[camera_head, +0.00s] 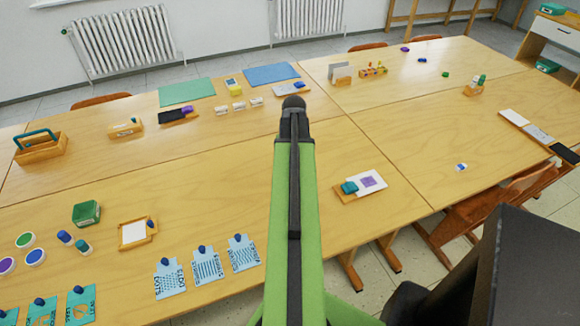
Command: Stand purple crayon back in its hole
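My arm reaches up the middle of the view, and my gripper (293,104) shows as a dark end over the tables. Its fingers cannot be made out, so I cannot tell whether it is open or holds anything. A small wooden holder (373,70) with several coloured pieces stands on the far table, right of my gripper. It may be the crayon holder, but its holes are too small to make out. A small purple piece (405,49) lies beyond it to the right. I cannot tell whether this is the purple crayon.
Small blue (422,60) and green (446,74) pieces lie right of the holder. A wooden block with green on top (474,90) stands further right. A grey-white upright stand (340,74) is beside the holder.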

